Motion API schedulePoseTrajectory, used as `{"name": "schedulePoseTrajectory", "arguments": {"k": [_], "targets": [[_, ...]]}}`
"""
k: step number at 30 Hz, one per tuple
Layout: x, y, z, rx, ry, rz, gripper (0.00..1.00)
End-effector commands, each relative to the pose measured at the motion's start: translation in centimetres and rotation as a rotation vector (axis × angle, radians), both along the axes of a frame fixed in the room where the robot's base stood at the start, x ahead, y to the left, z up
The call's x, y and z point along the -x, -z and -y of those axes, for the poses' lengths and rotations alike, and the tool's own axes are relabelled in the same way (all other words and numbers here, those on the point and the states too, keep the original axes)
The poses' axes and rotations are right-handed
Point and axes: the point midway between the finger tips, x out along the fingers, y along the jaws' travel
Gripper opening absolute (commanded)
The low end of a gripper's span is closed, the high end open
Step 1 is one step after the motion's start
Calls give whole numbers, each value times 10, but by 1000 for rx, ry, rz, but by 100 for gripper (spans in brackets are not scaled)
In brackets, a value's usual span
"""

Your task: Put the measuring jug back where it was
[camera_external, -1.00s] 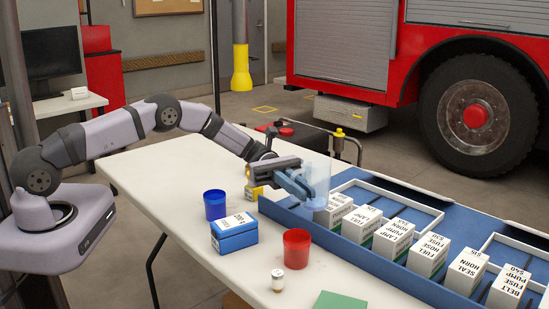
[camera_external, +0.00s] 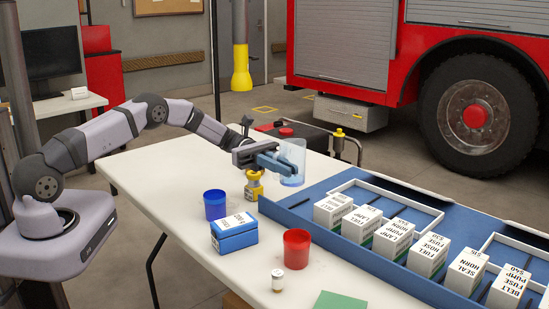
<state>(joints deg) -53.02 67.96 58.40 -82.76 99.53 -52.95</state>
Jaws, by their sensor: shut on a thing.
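The measuring jug (camera_external: 292,156) is a clear, see-through vessel with a bluish base. My gripper (camera_external: 284,166) is shut on the jug from its left side and holds it about upright in the air. The jug is above the far left end of the blue tray and the table's far edge, as seen in the picture. Just below my gripper stands a yellow object (camera_external: 254,187) on the table. The exact contact of the fingers with the jug's wall is too small to tell.
The blue tray (camera_external: 275,208) holds several white labelled boxes and white frames. A blue cup (camera_external: 215,205), a blue-and-white box (camera_external: 234,233), a red cup (camera_external: 297,248), a small white jar (camera_external: 277,280) and a green sheet (camera_external: 340,300) are on the white table (camera_external: 170,172). The table's left middle is clear.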

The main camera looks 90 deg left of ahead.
Motion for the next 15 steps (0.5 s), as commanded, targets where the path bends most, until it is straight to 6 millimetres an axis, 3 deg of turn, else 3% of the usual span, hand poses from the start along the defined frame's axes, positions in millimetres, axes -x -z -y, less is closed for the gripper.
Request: {"name": "schedulePoseTrajectory", "arguments": {"k": [1,6,12,15], "targets": [[12,-2,-25,-4,-48,5,0],[56,-12,-90,-4,-189,3,0],[121,-23,-152,-3,-361,1,0],[150,-26,-172,-2,-435,1,0]]}}
